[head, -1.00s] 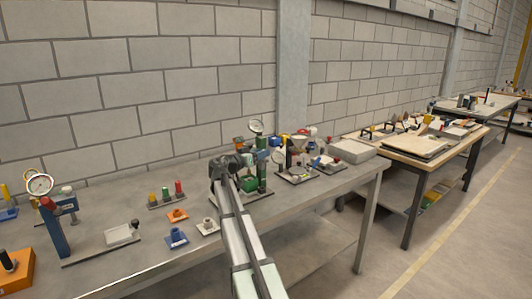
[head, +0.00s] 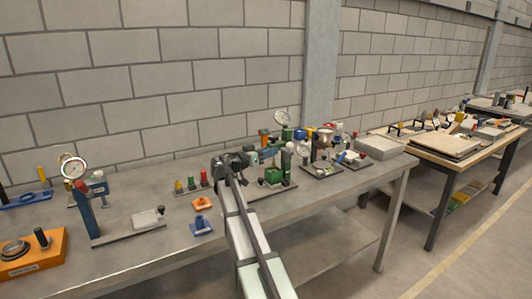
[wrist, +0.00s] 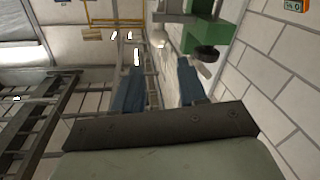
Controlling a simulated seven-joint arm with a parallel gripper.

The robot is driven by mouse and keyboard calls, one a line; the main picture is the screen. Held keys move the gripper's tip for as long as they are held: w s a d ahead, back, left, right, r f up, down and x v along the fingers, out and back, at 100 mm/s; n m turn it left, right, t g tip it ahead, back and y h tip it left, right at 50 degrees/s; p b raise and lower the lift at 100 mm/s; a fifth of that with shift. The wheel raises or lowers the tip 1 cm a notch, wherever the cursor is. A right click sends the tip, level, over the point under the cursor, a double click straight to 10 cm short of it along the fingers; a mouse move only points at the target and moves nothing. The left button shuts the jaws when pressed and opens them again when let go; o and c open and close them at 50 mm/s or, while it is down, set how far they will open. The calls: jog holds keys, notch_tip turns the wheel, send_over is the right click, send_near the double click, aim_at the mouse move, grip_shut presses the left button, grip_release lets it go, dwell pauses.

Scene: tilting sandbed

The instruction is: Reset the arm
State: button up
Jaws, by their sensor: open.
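My arm (head: 240,225) reaches from the bottom of the head view over the front of the grey workbench (head: 130,250). My gripper (head: 250,158) is at its far end, above the bench and just left of a green bench device (head: 273,176). In the wrist view, two blue-grey fingers stand apart with nothing held between them (wrist: 160,68). A green part with a dark round knob (wrist: 205,40) shows beyond them at the top. I cannot tell the exact gap between gripper and device.
Left on the bench are a gauge stand (head: 83,195), an orange block (head: 32,253), red, yellow and green pegs (head: 191,183), and small orange (head: 203,204) and blue (head: 201,225) fittings. More devices stand at the right. A block wall (head: 150,90) is behind.

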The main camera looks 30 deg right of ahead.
jog(key=shift+f, duration=0.1)
jog(key=s+f+n+g+y, duration=0.25)
jog(key=s+f+n, duration=0.35)
jog(key=s+f, duration=1.1)
jog(key=s+a+f+n+g+y, duration=0.1)
jog(key=s+a+f+n+y, duration=0.3)
jog(key=f, duration=0.8)
jog(key=s+a+f+g+y, duration=0.1)
jog(key=s+a+f, duration=0.55)
jog(key=f, duration=0.55)
jog(key=s+a+f+n+g+y, duration=0.15)
jog(key=s+a+f+y, duration=0.35)
jog(key=f, duration=0.8)
jog(key=s+a+f+n+g+y, duration=0.1)
jog(key=s+a+f+y, duration=0.1)
jog(key=s+a+f, duration=0.5)
jog(key=s+a+f+n+g+y, duration=0.1)
jog(key=s+a+f+g+y, duration=0.1)
jog(key=s+a+f, duration=0.5)
jog(key=s+a+y, duration=0.1)
jog(key=s+a, duration=0.3)
jog(key=s, duration=0.5)
jog(key=shift+a+f+g, duration=0.25)
jog(key=shift+f+g, duration=0.05)
